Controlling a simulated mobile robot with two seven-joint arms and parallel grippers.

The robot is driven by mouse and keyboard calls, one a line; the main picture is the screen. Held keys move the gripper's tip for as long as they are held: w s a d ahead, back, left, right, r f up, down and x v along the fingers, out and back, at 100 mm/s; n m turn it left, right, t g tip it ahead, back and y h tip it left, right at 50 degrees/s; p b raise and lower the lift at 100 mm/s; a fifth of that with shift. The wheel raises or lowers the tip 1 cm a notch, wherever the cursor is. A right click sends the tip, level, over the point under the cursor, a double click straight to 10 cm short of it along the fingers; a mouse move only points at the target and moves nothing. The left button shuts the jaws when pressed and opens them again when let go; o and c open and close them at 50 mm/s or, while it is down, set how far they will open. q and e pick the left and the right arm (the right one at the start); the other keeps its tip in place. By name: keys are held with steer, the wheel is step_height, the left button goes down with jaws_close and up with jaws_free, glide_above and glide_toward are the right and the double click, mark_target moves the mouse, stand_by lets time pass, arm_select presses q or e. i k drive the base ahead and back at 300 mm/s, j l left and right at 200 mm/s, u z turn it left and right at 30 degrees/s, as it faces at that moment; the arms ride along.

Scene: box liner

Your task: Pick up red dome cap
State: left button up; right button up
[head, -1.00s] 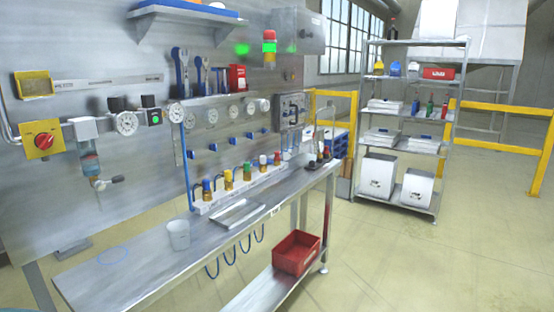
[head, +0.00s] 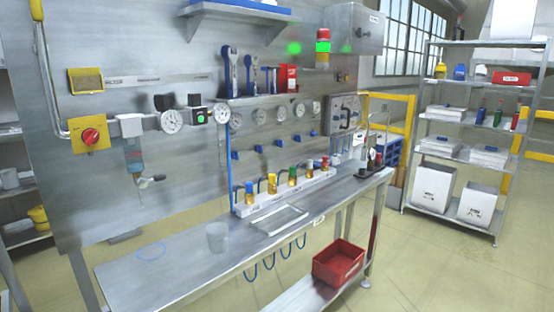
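A small red cap (head: 325,161) tops the fitting at the right end of a row of capped fittings on a pale manifold block (head: 285,197). The block stands at the back of the steel workbench (head: 190,265). From this distance I cannot make out whether the cap is dome-shaped. To its left stand fittings with white, green (head: 292,171), yellow (head: 272,178) and blue (head: 249,187) tops. Neither of my grippers is in view.
A grey cup (head: 217,237) and a shallow metal tray (head: 279,219) stand on the bench, whose left part is mostly clear. A red bin (head: 338,262) sits on the lower shelf. A shelving rack (head: 470,115) and yellow rails (head: 395,108) stand at the right.

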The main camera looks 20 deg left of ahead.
mark_target(324, 163)
steer(key=i+l+u, duration=0.3)
steer(key=i, duration=0.3)
steer(key=i+l+u, duration=0.3)
steer(key=i+l, duration=0.15)
steer(key=i, duration=0.1)
